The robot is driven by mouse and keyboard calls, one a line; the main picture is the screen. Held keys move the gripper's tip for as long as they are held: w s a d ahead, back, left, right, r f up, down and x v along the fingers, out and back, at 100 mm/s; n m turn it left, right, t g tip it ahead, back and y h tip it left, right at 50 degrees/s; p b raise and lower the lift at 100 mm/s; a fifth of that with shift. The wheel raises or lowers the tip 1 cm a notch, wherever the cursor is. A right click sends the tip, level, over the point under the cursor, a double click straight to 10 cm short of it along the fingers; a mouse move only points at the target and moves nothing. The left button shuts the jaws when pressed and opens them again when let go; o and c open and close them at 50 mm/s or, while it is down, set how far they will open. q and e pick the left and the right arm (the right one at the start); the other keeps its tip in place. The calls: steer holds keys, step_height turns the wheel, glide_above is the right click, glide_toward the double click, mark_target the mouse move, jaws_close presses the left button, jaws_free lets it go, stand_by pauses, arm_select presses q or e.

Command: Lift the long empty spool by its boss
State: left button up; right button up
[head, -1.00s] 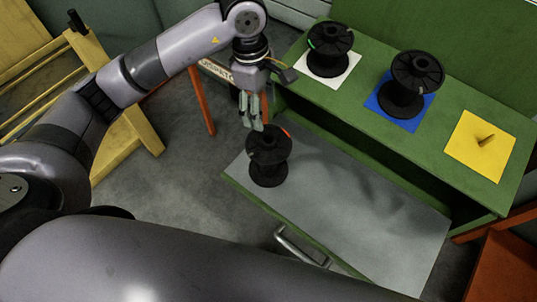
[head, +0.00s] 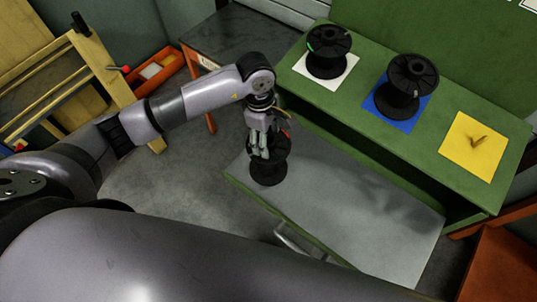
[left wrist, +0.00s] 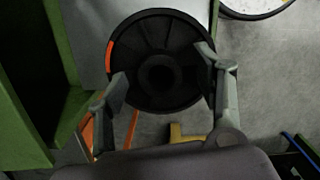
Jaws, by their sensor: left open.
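A black spool (head: 268,172) with an orange mark on its top flange stands upright on the grey pull-out drawer top. My left gripper (head: 259,152) is right over this spool, pointing down and hiding part of it. In the left wrist view the spool's round top (left wrist: 155,35) faces the camera, with its dark raised boss (left wrist: 160,75) in the middle. The left gripper's fingers (left wrist: 162,69) are spread wide, one on each side of the boss and apart from it. Whether the fingertips touch the flange I cannot tell. My right gripper is not in view.
On the green bench, one black spool (head: 327,52) with a green mark stands on a white pad, another (head: 405,87) on a blue pad. A yellow pad (head: 459,153) bears a small peg. The grey drawer surface (head: 345,205) right of the near spool is clear.

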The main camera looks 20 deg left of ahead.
arm_select(q)
jaws_close()
stand_by(0.8)
steer(key=shift+r, duration=0.1)
